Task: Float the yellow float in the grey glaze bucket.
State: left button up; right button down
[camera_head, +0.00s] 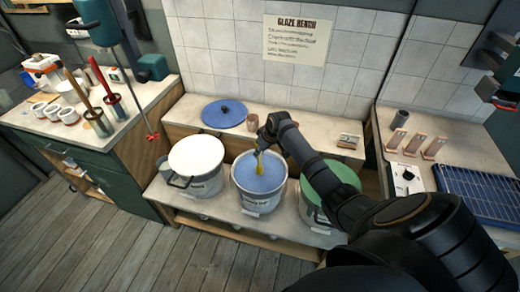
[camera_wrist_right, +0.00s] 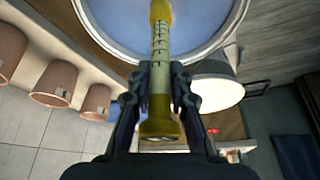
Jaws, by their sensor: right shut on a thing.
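The yellow float (camera_head: 260,164) is a slim stick with ring marks along its stem and thicker yellow ends, seen close in the right wrist view (camera_wrist_right: 160,45). My right gripper (camera_head: 262,146) is shut around its stem, also in the right wrist view (camera_wrist_right: 159,92). The grey bucket (camera_head: 258,203) stands open in the middle of the low bench, full of blue glaze (camera_head: 254,180). The float hangs roughly upright over the glaze, inside the rim's outline. I cannot tell whether its lower end touches the glaze. My left gripper is not in view.
A bucket with a white lid (camera_head: 197,153) stands close on the left and one with a green lid (camera_head: 332,182) close on the right, partly behind my arm. A blue lid (camera_head: 224,113) and a small brown cup (camera_head: 253,122) sit on the shelf behind.

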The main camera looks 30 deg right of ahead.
aim_at(260, 166)
jog(key=shift+f+b, duration=1.65)
jog(key=shift+f, duration=1.55)
jog(key=c, duration=1.1)
grip_release()
jog(key=shift+c, duration=0.2)
jog(key=shift+d+r, duration=0.1)
jog(key=shift+r, duration=0.1)
jog(key=a+v, duration=0.1)
jog(key=v, duration=1)
jog(key=shift+s+d+r, duration=0.2)
jog(key=shift+d+r, duration=0.1)
jog(key=shift+d, duration=0.1)
